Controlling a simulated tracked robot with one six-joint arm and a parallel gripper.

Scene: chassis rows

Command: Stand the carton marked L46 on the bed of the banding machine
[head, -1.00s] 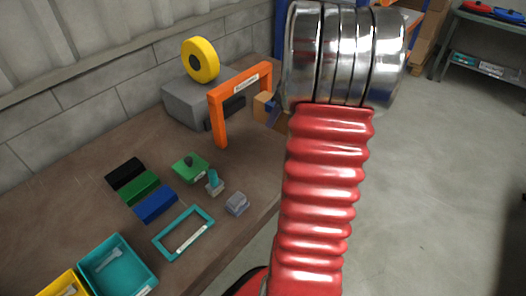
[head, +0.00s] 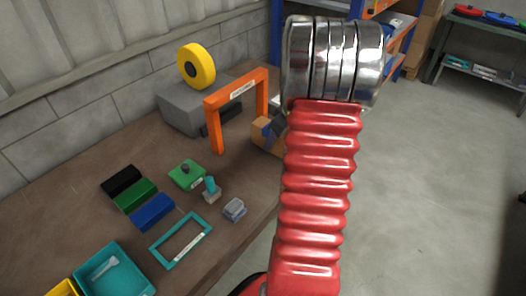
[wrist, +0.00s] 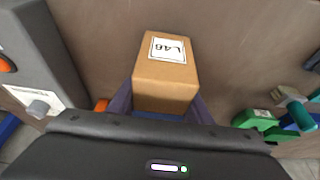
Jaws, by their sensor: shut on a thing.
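The brown carton (wrist: 165,78) marked L46 on a white label is between the fingers of my gripper (wrist: 160,104), which is shut on it. In the head view the carton (head: 262,139) shows partly behind my arm, near the right post of the orange arch. The banding machine has a grey body (head: 183,108), a yellow roll (head: 196,66) and the orange arch (head: 214,129) with a white label. A dark bed (head: 224,118) shows under the arch. Whether the carton touches the bench cannot be told.
Black, green and blue blocks (head: 153,212), a green part (head: 186,174), a teal-topped part (head: 210,189), a grey part (head: 234,209), a teal frame (head: 181,240) and a teal bin (head: 112,270) are on the bench. Bare bench lies between these and the arch.

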